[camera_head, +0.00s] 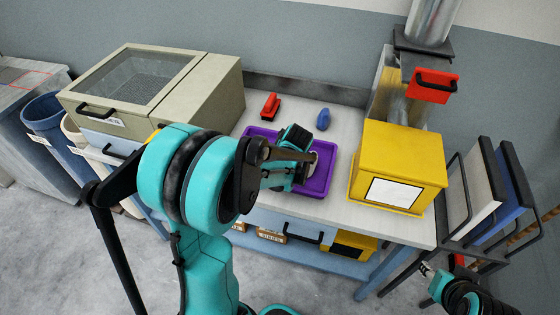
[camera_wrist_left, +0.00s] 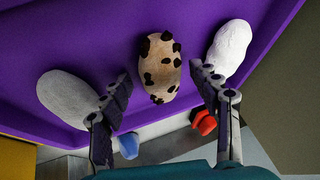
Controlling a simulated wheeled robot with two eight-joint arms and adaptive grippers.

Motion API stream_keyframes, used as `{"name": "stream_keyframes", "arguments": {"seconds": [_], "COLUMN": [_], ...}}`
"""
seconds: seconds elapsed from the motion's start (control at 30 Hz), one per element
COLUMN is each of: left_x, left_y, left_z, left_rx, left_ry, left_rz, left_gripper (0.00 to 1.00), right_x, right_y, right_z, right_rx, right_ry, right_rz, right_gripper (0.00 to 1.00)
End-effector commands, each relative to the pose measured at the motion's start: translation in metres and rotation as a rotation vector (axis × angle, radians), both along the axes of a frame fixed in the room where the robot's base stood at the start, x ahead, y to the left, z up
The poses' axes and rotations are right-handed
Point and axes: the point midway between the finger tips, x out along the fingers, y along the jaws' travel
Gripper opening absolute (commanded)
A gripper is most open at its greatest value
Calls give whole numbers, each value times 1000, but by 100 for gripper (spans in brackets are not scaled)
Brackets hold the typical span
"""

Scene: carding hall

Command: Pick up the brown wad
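A purple tray (camera_head: 321,181) lies on the table in the head view, and its floor fills much of the left wrist view (camera_wrist_left: 95,25). In the left wrist view three wads lie in it. The middle one is a tan-brown wad (camera_wrist_left: 157,72) with dark brown spots. A grey wad (camera_wrist_left: 66,93) is to its left and a white wad (camera_wrist_left: 230,48) to its right. My left gripper (camera_wrist_left: 162,78) is open, with a finger on either side of the spotted wad; contact is not clear. In the head view my left arm hides part of the tray. My right gripper (camera_head: 427,270) is low at the right, away from the table.
A red-handled object (camera_head: 270,106) and a blue object (camera_head: 323,119) stand behind the tray. A yellow box (camera_head: 402,163) is to its right, a beige glass-lidded cabinet (camera_head: 150,85) to its left. A rack with panels (camera_head: 490,195) stands at far right.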

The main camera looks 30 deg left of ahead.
Motion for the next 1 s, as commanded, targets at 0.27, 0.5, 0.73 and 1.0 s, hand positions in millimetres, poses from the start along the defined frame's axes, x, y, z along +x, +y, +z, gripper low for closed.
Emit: {"name": "stream_keyframes", "arguments": {"seconds": [0.27,0.5,0.73,1.0], "left_x": [0,0,0,-18], "left_y": [0,0,0,-34], "left_z": [0,2,25,66], "left_rx": [0,0,0,0], "left_ry": [0,0,0,1], "left_rz": [0,0,0,-7], "left_gripper": [13,13,13,13], "right_x": [0,0,0,0], "right_y": [0,0,0,0], "right_z": [0,1,14,37], "right_rx": [0,0,0,0], "right_ry": [0,0,0,0], "right_rz": [0,0,0,0], "right_gripper": [40,40,40,40]}}
